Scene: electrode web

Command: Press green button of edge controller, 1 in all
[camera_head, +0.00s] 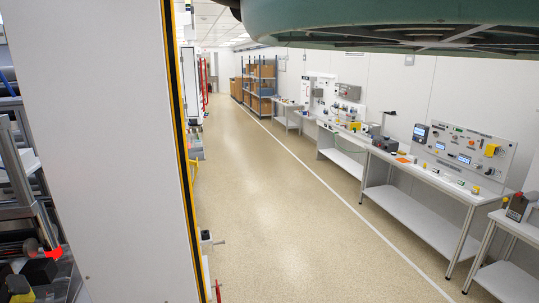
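I cannot make out an edge controller or a green button for certain. A grey panel (476,150) with small screens, knobs and a yellow box stands on the right-hand workbench. A dark device with a screen (420,133) is at its left end. The parts on them are too small for me to tell a green button. My gripper is not in view.
A tall white cabinet side (100,150) with a yellow-black edge fills the left. Machine rollers (18,212) show beyond it. Workbenches (420,205) line the right wall. Shelves with boxes (260,82) stand far back. The speckled floor (275,210) between is clear.

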